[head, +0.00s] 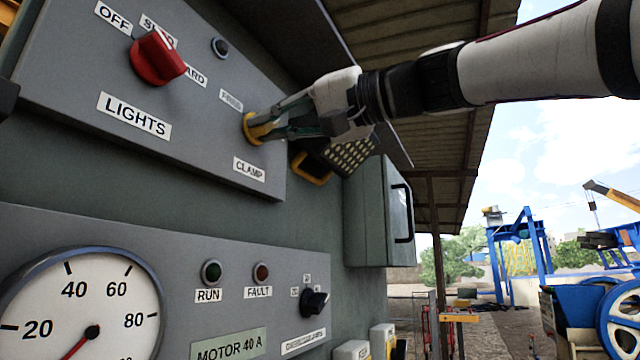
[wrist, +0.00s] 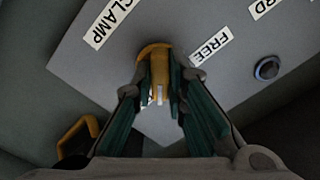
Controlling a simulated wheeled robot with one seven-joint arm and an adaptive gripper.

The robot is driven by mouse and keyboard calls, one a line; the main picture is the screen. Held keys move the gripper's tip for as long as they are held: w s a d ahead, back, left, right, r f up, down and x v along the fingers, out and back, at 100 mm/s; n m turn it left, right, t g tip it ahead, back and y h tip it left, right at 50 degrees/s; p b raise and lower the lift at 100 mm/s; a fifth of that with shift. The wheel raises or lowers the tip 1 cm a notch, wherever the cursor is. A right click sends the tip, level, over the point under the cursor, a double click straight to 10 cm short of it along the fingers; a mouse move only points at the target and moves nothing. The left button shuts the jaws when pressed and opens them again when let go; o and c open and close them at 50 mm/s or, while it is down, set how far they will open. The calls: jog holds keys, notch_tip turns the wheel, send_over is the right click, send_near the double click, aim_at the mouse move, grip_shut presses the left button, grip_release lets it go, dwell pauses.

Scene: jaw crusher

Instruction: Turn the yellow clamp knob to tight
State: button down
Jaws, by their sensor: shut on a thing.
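The yellow clamp knob (head: 257,128) sits on the upper grey panel, between the FREE label above and the CLAMP label (head: 249,169) below. My gripper (head: 276,124) reaches in from the right and is shut on the knob. In the wrist view the knob (wrist: 155,57) lies between the fingertips of my gripper (wrist: 160,88), with the FREE label (wrist: 210,46) to its right and the CLAMP label (wrist: 108,22) to its upper left. The fingers hide part of the knob's grip. A label beside the knob is mostly covered, so I cannot read the knob's setting.
A red LIGHTS knob (head: 158,56) is on the same panel at left, with a dark indicator (head: 220,47) near it. A yellow-edged part (head: 311,168) juts out just below my gripper. A grey cabinet (head: 371,212) with a black handle stands to the right. A gauge (head: 84,308) is lower left.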

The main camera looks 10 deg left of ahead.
jog(key=shift+m+p, duration=0.55)
jog(key=shift+m, duration=1.05)
jog(key=shift+f, duration=0.1)
jog(key=c, duration=1.6)
grip_release()
jog(key=shift+d, duration=0.1)
jog(key=v, duration=1.2)
